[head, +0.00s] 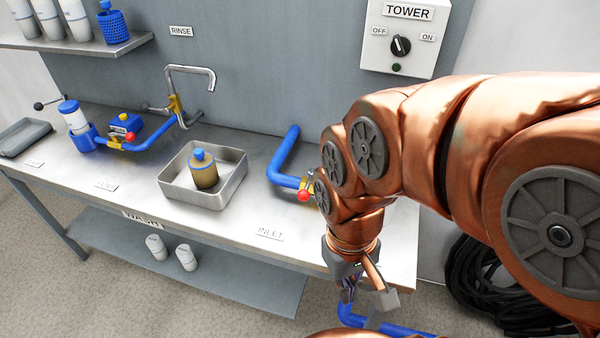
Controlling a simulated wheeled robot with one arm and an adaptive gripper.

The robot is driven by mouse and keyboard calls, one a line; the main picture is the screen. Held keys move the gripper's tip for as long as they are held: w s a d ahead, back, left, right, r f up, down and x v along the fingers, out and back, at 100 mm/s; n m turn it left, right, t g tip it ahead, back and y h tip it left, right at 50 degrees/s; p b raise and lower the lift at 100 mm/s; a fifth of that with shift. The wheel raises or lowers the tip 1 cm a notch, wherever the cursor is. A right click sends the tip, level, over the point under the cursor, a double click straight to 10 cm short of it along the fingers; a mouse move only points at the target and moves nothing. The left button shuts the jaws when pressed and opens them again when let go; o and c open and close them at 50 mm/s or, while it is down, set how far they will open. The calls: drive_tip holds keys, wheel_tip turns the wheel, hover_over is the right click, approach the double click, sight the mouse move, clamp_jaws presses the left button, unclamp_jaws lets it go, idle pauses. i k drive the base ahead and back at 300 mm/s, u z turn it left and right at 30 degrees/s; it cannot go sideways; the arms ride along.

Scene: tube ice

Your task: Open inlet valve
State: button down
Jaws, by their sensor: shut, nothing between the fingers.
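The inlet valve (303,195) is at the right part of the steel bench in the head view. Its red ball knob and a bit of yellow show at the end of a blue pipe (284,178). My arm hides the rest of the valve, so I cannot tell how its handle is turned. The INLET label (270,234) lies on the bench in front of it. My gripper (378,292) points down at the bench's right front edge, right of and nearer than the valve. It is shut and empty, and partly hidden by my wrist.
A steel basin (236,187) with a tan, blue-capped bottle (203,170) stands left of the inlet pipe. A tap (207,78) rises behind it. Blue piping (385,328) runs low at the front right. Black coiled hose (480,285) lies on the floor at right.

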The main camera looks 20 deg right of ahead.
sight(302, 195)
drive_tip(key=u, duration=0.25)
drive_tip(key=k, duration=1)
drive_tip(key=u, duration=1.35)
drive_tip(key=i, duration=1)
drive_tip(key=z, duration=0.6)
